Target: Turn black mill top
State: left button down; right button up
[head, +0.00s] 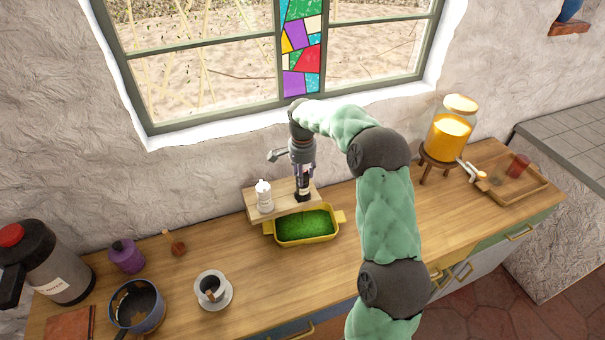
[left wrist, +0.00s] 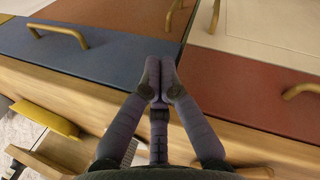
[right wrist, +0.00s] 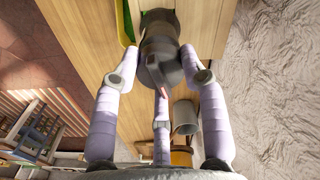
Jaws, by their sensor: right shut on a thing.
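The black mill (head: 302,195) stands upright on a small wooden board (head: 285,209) at the back of the counter. My right gripper (head: 302,172) comes down over it from above and is shut on its top. In the right wrist view, the dark mill (right wrist: 160,48) sits between the fingers, which hide part of it. My left gripper (left wrist: 159,82) is out of the head view. In its own wrist view its fingers are together with nothing between them, near blue and red cabinet fronts.
A white mill (head: 264,197) stands left of the black one on the board. A yellow dish (head: 306,241) with green contents is just in front. A juice dispenser (head: 450,131) and tray (head: 522,192) are at right. A cup (head: 212,290) and pot (head: 136,308) are at left.

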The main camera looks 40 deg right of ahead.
jog(key=o, duration=1.2)
jog(key=shift+c, duration=0.2)
notch_tip(320, 180, up, 12)
